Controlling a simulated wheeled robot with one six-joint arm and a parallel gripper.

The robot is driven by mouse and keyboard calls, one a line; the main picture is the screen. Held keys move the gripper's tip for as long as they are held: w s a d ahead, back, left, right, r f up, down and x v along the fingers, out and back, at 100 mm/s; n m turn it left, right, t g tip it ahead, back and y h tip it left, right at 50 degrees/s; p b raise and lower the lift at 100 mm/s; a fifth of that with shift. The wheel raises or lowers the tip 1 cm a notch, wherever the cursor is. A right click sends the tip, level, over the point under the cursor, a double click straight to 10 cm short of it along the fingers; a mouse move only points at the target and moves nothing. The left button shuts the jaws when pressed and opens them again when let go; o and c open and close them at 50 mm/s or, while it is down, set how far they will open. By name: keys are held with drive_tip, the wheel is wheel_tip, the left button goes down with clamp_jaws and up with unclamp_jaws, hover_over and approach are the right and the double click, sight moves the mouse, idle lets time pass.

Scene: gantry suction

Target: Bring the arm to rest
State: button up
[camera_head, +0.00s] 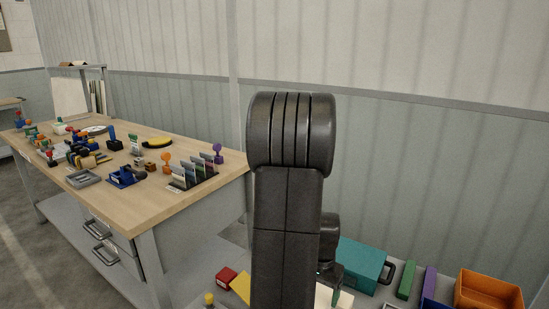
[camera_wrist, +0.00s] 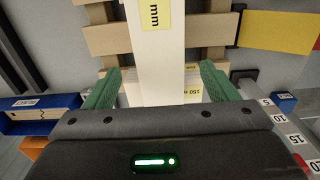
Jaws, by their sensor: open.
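My dark grey arm (camera_head: 287,200) stands upright in the middle of the head view. Its upper joint is rounded and its links run down out of the frame. A cream-white board (camera_wrist: 157,45) with yellow labels lies between and beyond the fingers in the picture. I see no finger closed on it. I cannot tell how far it is from the fingertips.
The wrist view shows wooden slats (camera_wrist: 113,40), a yellow panel (camera_wrist: 280,32), a blue box (camera_wrist: 38,116) and numbered labels (camera_wrist: 283,118). In the head view, a cluttered wooden table (camera_head: 130,205) stands left. A teal case (camera_head: 360,262) and an orange bin (camera_head: 488,285) lie at lower right.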

wheel_tip(320, 180, down, 7)
drive_tip(key=shift+r+b, duration=0.15)
drive_tip(key=shift+b, duration=0.4)
drive_tip(key=shift+r, duration=0.3)
drive_tip(key=shift+f, duration=0.1)
